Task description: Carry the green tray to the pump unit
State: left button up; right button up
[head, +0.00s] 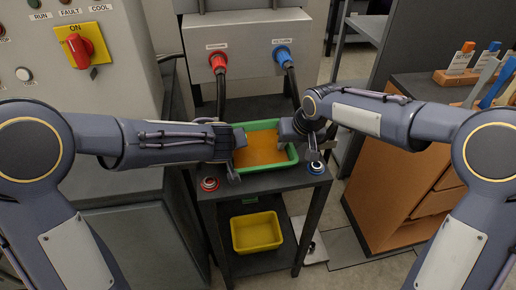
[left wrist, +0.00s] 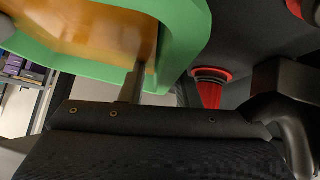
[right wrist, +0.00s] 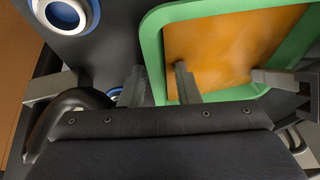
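The green tray (head: 268,169), with an orange inside, rests on a small dark cart (head: 265,184). My left gripper (head: 237,157) is at the tray's left side; in the left wrist view one finger overlaps its wall, the other is unclear. My right gripper (head: 311,150) is at the right side. In the right wrist view its fingers (right wrist: 160,84) lie on either side of the tray's green rim (right wrist: 152,50); contact cannot be made out. A grey unit (head: 245,40) with red and blue hose connectors stands behind the cart. No readable label names the pump unit.
Red-ringed (head: 209,184) and blue-ringed (head: 316,168) fittings sit on the cart top beside the tray. A yellow bin (head: 256,232) is on the shelf below. A control cabinet (head: 120,70) stands left, a wooden drawer cabinet (head: 400,180) right. Two black hoses hang close behind the tray.

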pick_arm(q)
jog(key=shift+c, duration=0.3)
pick_arm(e)
jog(key=shift+c, duration=0.3)
pick_arm(q)
grip_shut()
pick_arm(e)
grip_shut()
jog(key=shift+r, duration=0.1)
